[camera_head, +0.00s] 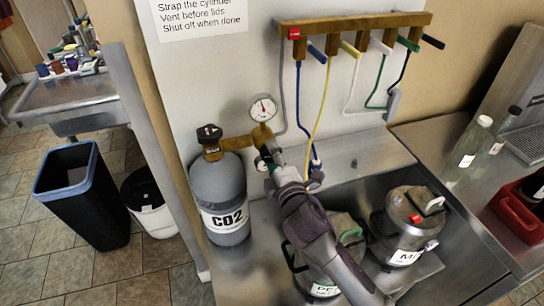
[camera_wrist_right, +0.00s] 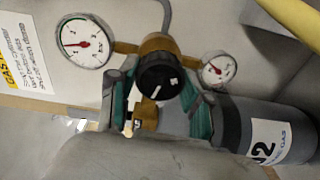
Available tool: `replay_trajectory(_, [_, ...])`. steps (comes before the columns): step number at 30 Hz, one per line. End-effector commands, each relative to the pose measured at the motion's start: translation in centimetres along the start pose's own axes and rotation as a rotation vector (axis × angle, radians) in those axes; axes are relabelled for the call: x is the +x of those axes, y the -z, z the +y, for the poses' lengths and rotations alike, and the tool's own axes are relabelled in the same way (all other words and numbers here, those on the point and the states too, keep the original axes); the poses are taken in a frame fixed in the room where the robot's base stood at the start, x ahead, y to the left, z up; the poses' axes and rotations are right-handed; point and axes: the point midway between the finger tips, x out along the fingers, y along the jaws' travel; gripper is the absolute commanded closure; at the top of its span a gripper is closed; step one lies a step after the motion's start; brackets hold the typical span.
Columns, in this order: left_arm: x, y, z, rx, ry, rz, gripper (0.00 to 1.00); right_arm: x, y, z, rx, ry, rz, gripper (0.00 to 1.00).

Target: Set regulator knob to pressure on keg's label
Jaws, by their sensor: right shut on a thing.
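The regulator is a brass body (camera_wrist_right: 158,45) with a black knob (camera_wrist_right: 155,76) bearing white marks. My right gripper (camera_wrist_right: 160,84) has its teal-padded fingers on either side of the knob and is shut on it. A larger dial gauge (camera_wrist_right: 85,41) and a smaller one (camera_wrist_right: 217,69) flank the knob. In the head view my right gripper (camera_head: 268,153) reaches the regulator beside the grey CO2 cylinder (camera_head: 219,190), and hides the knob. Two steel kegs, left (camera_head: 337,244) and right (camera_head: 406,224), carry white labels; no pressure is legible. My left gripper is out of view.
A wooden rack (camera_head: 350,22) with coloured taps and hanging hoses is on the wall above. The kegs stand in a steel sink (camera_head: 365,180). Bottles (camera_head: 467,148) and a red crate (camera_head: 515,208) are at the right. Bins (camera_head: 85,190) stand at the left.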

Motion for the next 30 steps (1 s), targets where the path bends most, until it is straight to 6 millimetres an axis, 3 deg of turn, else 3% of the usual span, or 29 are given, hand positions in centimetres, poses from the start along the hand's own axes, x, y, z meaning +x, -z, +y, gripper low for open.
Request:
replay_trajectory(15, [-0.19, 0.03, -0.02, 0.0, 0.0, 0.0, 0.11, 0.02, -0.05, 0.04, 0.408, -0.003, 0.012, 0.86])
replay_trajectory(30, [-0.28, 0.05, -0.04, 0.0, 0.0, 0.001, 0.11, 0.03, -0.05, 0.06, 0.532, -0.004, 0.017, 0.86])
